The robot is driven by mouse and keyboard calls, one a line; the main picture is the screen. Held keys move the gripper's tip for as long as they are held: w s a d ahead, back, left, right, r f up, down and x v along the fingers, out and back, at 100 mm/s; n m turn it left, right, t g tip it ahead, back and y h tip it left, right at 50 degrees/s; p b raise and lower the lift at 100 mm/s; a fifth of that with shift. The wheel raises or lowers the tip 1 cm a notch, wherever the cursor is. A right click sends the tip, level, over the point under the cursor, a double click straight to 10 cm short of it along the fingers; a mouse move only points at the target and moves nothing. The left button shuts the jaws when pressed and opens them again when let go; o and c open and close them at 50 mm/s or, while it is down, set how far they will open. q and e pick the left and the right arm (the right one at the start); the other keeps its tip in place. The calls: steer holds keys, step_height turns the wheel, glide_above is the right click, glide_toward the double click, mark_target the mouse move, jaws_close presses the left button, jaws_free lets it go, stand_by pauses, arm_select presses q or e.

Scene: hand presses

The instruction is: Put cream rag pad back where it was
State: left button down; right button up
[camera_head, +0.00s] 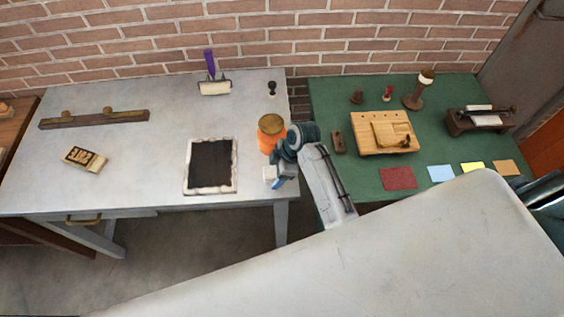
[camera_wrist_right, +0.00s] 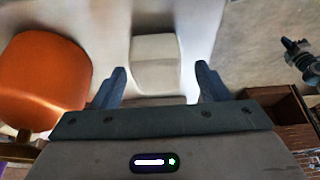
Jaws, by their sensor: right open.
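The cream rag pad (camera_head: 270,174) is a small pale block on the grey table, near its right front edge. My right gripper (camera_head: 284,181) is right beside it, with its arm reaching in from the right front. In the right wrist view the pad (camera_wrist_right: 156,62) lies ahead, between the two blue fingertips of the gripper (camera_wrist_right: 160,75), with a gap on each side. The right gripper is open and holds nothing. Part of the pad is hidden by the gripper in the head view. My left gripper is not in view.
An orange jar (camera_head: 270,133) stands close behind the pad; it also fills the left of the wrist view (camera_wrist_right: 42,80). A black ink slab (camera_head: 210,165) lies to the left. A green table (camera_head: 360,92) with a wooden board (camera_head: 385,133) stands right, across a narrow gap.

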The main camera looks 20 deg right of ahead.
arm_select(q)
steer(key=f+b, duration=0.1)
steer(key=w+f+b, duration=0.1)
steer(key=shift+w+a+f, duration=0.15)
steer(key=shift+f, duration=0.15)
arm_select(e)
steer(key=v, duration=1.1)
steer(key=shift+s, duration=0.15)
